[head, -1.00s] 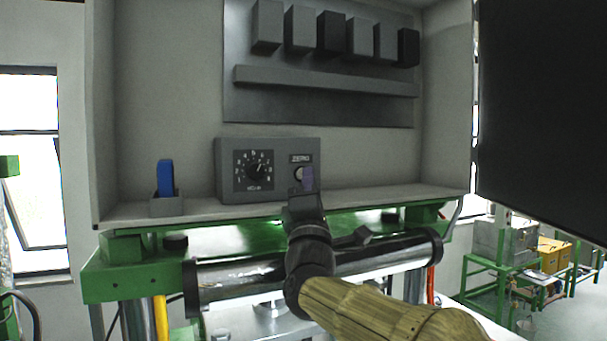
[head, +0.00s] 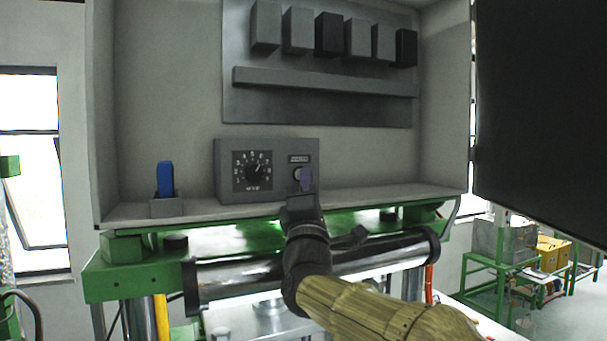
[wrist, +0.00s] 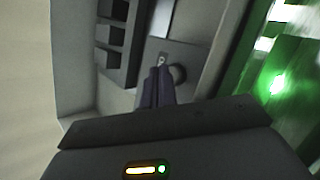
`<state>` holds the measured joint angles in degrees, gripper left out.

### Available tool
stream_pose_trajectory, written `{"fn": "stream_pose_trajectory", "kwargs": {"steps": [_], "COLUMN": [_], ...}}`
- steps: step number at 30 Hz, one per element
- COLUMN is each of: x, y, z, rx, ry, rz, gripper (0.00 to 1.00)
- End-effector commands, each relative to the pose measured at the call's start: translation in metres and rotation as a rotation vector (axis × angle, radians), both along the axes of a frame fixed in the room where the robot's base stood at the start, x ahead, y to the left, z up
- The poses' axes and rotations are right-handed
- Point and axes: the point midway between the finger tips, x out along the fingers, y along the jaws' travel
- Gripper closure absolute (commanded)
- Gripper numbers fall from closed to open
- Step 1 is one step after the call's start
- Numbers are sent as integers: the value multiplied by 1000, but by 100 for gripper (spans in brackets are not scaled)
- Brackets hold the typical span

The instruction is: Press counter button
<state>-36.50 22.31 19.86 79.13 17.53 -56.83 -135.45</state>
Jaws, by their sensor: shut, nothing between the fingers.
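The grey counter box (head: 226,171) stands on the cabinet floor. Its face has a black dial (head: 253,171) on the left. On the right, a pale round button (head: 297,174) sits under a small label. My gripper (head: 306,179) is shut and empty. In the head view its purple-grey fingertips are in front of the button's right part and hide some of it. In the wrist view the shut fingers (wrist: 157,86) point at the box face, close beside a dark round knob-like shape (wrist: 178,73). I cannot tell whether the fingertips touch the button.
A blue object (head: 166,178) stands in a small grey holder at the cabinet's left. Several grey and black blocks and a long bar (head: 325,82) are on the back panel above. A green frame (head: 130,280) and a metal cylinder lie below. A dark panel (head: 545,110) hangs at right.

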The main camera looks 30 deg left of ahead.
Motion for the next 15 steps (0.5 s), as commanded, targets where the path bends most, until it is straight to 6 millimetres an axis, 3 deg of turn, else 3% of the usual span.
{"fn": "stream_pose_trajectory", "kwargs": {"steps": [15], "x": [1], "y": [2], "z": [8], "rx": [12], "ry": [-10], "rz": [1], "gripper": [100]}}
